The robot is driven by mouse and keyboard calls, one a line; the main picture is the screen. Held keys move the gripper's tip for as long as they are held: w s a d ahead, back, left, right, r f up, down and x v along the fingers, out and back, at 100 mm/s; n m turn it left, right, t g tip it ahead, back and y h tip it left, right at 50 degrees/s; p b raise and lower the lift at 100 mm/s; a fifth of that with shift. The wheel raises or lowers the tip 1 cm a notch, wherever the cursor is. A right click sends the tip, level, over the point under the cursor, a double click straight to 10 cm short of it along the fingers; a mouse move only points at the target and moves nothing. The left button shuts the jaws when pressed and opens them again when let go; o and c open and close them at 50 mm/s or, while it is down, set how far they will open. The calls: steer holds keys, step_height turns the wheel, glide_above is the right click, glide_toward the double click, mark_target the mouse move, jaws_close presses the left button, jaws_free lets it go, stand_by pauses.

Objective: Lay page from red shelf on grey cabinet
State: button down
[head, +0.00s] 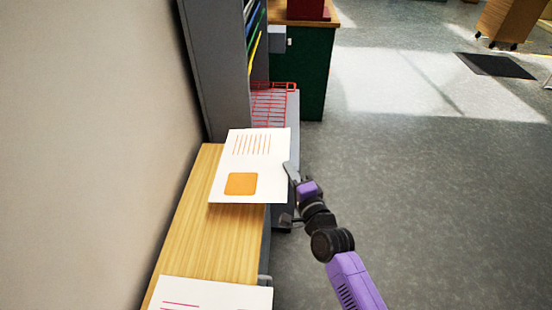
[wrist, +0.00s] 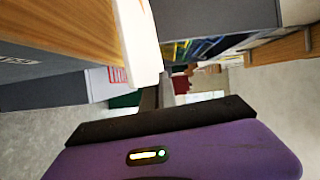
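A white page (head: 262,165) with orange lines and an orange square is over the wooden top of a low grey-sided cabinet (head: 205,235), sticking out past its right edge. I cannot tell whether it touches the top. My gripper (head: 290,172) is at the page's right edge and appears shut on it. In the wrist view the page (wrist: 138,42) shows edge-on at the dark fingers (wrist: 148,97), beside the wooden top (wrist: 70,25). The red wire shelf (head: 272,103) is beyond the page and looks empty where visible.
Another white page (head: 215,295) with pink lines lies on the near end of the wooden top. A tall grey unit (head: 215,70) with coloured folders stands behind, near a dark green cabinet (head: 305,75). A wall is on the left. Floor (head: 430,200) to the right is clear.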

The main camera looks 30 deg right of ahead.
steer(key=shift+w+a+f, duration=0.2)
steer(key=shift+w+a, duration=0.05)
steer(key=shift+w, duration=0.05)
steer(key=w+a+f, duration=0.1)
steer(key=f, duration=0.2)
steer(key=w+a+f, duration=0.1)
steer(key=a+f, duration=0.1)
steer(key=f, duration=0.1)
steer(key=w+a+f, duration=0.1)
steer(key=a+f, duration=0.1)
steer(key=f, duration=0.1)
steer(key=shift+w+a, duration=0.1)
steer(key=shift+w, duration=0.3)
steer(key=shift+w+a+f+b, duration=0.25)
steer(key=shift+a+f+b, duration=0.15)
steer(key=shift+f+b, duration=0.3)
steer(key=c, duration=1.6)
jaws_free()
steer(key=shift+f, duration=0.1)
